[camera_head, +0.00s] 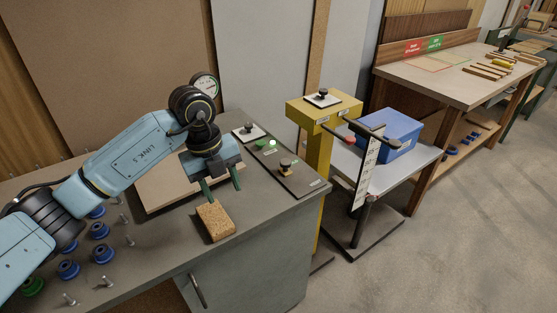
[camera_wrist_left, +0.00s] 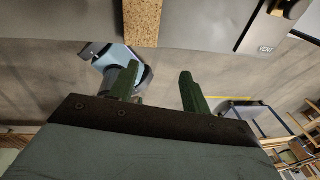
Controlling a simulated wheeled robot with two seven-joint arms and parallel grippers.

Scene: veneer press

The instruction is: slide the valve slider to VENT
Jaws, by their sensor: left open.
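The valve slider (camera_head: 286,163), a dark knob on a brass-coloured base, stands on a dark panel (camera_head: 302,182) at the bench's right end. In the left wrist view, the slider knob (camera_wrist_left: 291,8) is partly cut off at the upper right. The VENT label (camera_wrist_left: 265,49) lies near the panel's end, a little apart from the knob. My left gripper (camera_head: 222,187) is open and empty, pointing down, left of the panel and above a cork block (camera_head: 215,222). Its two green fingers (camera_wrist_left: 158,72) also show in the left wrist view.
A lit green button (camera_head: 272,143) and a plate with a black knob (camera_head: 249,128) sit behind the slider. A yellow post (camera_head: 318,150) stands just beyond the bench's right edge. Blue cups (camera_head: 100,230) and upright pins are at the left. The bench front right is clear.

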